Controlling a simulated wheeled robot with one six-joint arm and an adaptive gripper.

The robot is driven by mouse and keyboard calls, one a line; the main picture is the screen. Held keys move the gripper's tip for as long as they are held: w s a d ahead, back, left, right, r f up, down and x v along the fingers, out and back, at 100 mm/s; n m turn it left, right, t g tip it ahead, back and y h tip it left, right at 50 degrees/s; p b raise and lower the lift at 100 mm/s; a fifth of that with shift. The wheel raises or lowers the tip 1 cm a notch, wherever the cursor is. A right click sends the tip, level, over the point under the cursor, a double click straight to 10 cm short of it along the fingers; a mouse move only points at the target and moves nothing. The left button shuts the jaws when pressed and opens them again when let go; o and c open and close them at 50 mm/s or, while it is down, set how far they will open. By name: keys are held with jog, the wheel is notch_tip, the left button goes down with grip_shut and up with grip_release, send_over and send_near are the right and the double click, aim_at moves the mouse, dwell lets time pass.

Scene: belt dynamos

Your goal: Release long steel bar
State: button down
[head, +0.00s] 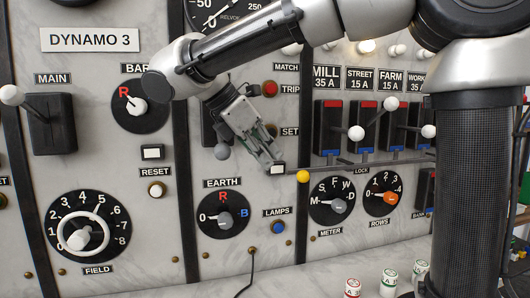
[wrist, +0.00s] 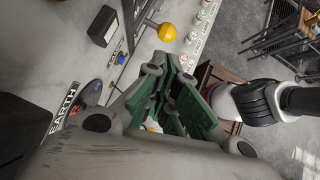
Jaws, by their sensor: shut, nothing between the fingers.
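The long steel bar (head: 395,162) runs level across the panel below the row of black breakers in the head view. A yellow ball knob (head: 303,176) sits at its left end. The wrist view shows the knob (wrist: 167,32) and a short piece of the bar (wrist: 150,12) near the top. My gripper (head: 271,163) is shut and empty, pointing down just left of the knob. It appears apart from the knob and bar. In the wrist view my gripper's green-padded fingers (wrist: 170,85) show below the knob.
Breakers (head: 328,125) with white ball levers stand above the bar. A white-faced push button (head: 278,169) is close to my fingertips. The EARTH dial (head: 223,214), METER dial (head: 332,203) and orange ROWS dial (head: 384,196) lie lower. Small labelled cylinders (head: 389,282) stand at lower right.

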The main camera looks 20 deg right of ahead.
aim_at(303, 172)
jog(key=x, duration=0.6)
jog(key=shift+d+f, duration=0.15)
jog(key=shift+f, duration=0.1)
jog(key=d, duration=0.4)
jog(key=shift+d, duration=0.3)
jog(key=shift+r, duration=0.1)
